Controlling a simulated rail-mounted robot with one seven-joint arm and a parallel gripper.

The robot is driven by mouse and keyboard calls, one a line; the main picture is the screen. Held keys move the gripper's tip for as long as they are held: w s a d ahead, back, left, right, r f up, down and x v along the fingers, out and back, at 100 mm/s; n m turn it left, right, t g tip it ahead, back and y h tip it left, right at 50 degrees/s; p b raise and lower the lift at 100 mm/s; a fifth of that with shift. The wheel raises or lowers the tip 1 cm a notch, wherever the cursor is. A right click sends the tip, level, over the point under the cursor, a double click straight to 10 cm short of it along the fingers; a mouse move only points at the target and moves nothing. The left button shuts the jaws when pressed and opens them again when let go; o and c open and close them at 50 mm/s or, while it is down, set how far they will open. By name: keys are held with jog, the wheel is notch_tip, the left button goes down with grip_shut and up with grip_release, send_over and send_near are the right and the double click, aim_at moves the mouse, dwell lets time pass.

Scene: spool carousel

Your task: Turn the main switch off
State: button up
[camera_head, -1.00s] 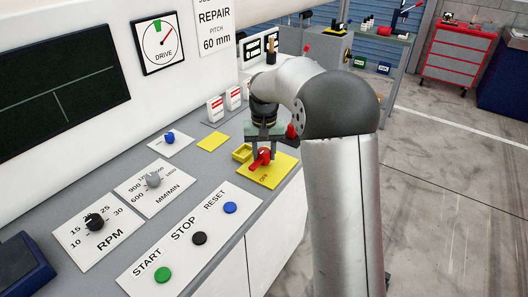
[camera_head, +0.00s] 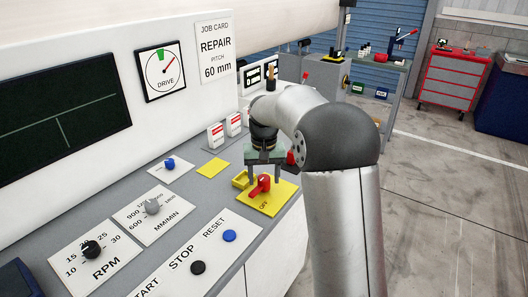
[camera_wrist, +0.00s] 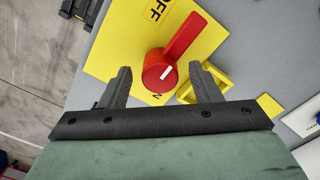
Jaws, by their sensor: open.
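The main switch is a red rotary knob with a bar handle (camera_head: 260,186) on a yellow plate (camera_head: 285,196). In the wrist view the red knob (camera_wrist: 158,74) lies between my finger pads, its handle pointing up and right, to the right of the OFF label (camera_wrist: 158,9). A partly hidden label ending in N (camera_wrist: 157,96) is near the knob's lower side. My gripper (camera_wrist: 160,72) is open, one finger on each side of the knob, with visible gaps. In the head view my gripper (camera_head: 265,172) is over the yellow plate; contact cannot be told.
A small yellow open box (camera_head: 241,180) sits beside the switch plate, close to one finger. RPM (camera_head: 92,250) and MM/MIN (camera_head: 152,207) dials, a blue button (camera_head: 229,236) and a black button (camera_head: 198,267) are on the grey console. Free floor lies to the right.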

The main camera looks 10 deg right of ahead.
aim_at(264, 178)
notch_tip(264, 178, up, 16)
dwell(0.3)
jog(key=s+f, duration=0.5)
jog(key=s, duration=0.6)
jog(key=s+f+n, duration=0.1)
jog(key=s+f, duration=0.5)
jog(key=s, duration=0.5)
jog(key=s+a+f, duration=0.1)
jog(key=s+f, duration=0.5)
jog(key=s, duration=0.5)
jog(key=shift+s+n, duration=0.2)
jog(key=shift+n, duration=0.2)
